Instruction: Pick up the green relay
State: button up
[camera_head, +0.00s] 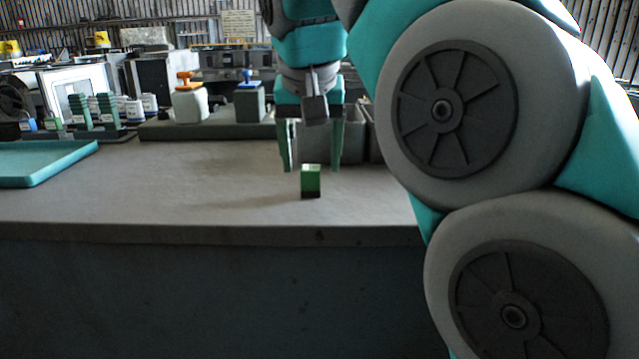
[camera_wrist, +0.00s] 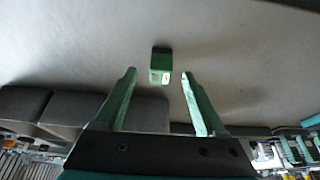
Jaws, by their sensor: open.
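The green relay (camera_head: 311,181) is a small green block with a dark base. It stands upright on the grey bench top near the front edge. My gripper (camera_head: 310,168) hangs above the bench with its two green fingers apart and nothing between them. In the head view the fingertips are a little above and behind the relay. In the wrist view the relay (camera_wrist: 161,66) lies beyond the fingertips, roughly centred between the two fingers (camera_wrist: 158,72), not touched by them.
A teal tray (camera_head: 45,160) lies at the left of the bench (camera_head: 180,200). A white container with an orange top (camera_head: 188,102) and a dark block with a blue top (camera_head: 249,100) stand behind. Grey bins (camera_head: 345,140) are behind my gripper. The bench around the relay is clear.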

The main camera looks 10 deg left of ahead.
aim_at(311, 168)
jog(key=shift+x, duration=1.7)
jog(key=shift+w+a+r, duration=0.1)
jog(key=shift+w, duration=0.1)
jog(key=shift+c, duration=0.4)
grip_shut()
